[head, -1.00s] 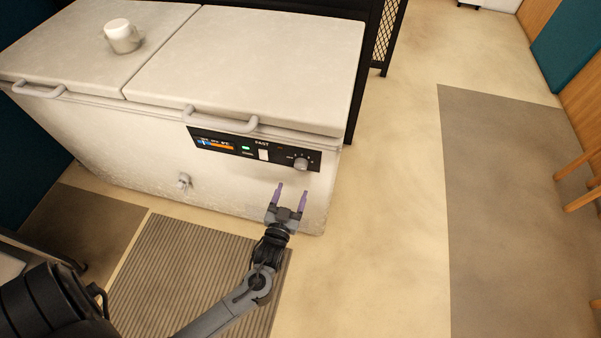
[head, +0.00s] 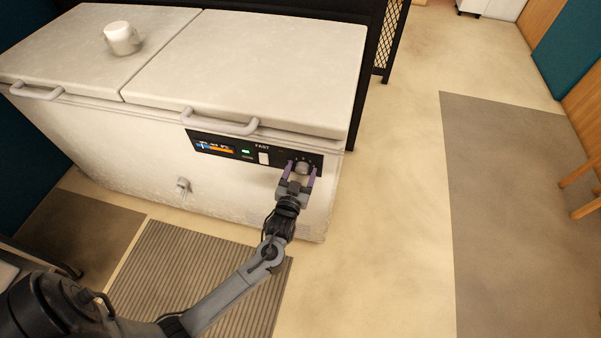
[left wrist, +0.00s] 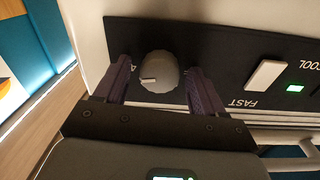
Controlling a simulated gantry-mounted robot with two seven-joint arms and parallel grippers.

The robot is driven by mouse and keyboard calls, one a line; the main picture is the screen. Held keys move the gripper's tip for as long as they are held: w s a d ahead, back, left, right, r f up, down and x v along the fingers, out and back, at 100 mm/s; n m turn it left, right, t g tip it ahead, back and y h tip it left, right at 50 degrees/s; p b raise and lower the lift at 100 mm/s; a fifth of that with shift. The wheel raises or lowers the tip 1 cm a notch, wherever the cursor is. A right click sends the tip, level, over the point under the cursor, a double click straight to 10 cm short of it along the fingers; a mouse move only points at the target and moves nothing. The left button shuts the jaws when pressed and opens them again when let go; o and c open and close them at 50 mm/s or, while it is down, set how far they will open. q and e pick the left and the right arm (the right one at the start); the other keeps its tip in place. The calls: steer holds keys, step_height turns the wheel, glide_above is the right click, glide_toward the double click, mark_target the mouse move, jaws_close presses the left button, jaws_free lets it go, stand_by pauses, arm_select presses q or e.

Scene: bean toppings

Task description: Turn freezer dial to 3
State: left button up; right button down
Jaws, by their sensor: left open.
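The white chest freezer (head: 120,140) stands at the back left with a black control panel (head: 234,151) on its front. The round grey dial (head: 302,168) is at the panel's right end. My left gripper (head: 301,172) is open, with its purple fingers on either side of the dial. In the left wrist view the dial (left wrist: 158,72) sits between the two fingers (left wrist: 160,88), with a small gap showing on each side. A pale pointer mark shows on the dial's left part. The scale numbers are mostly hidden or too small to read. My right gripper is not in view.
A white rocker switch (head: 264,158) and a lit green indicator (head: 245,152) are left of the dial. A lid handle (head: 220,123) juts out above the panel. A white mug (head: 122,40) stands on the left lid.

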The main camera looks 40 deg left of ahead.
arm_select(q)
steer(key=shift+c, duration=0.2)
steer(key=c, duration=1)
steer(key=shift+n, duration=0.3)
steer(key=n+p, duration=0.2)
steer(key=n, duration=0.1)
steer(key=shift+r, duration=0.1)
steer(key=shift+n+p, duration=0.6)
steer(key=shift+n, duration=1.5)
steer(key=o, duration=1)
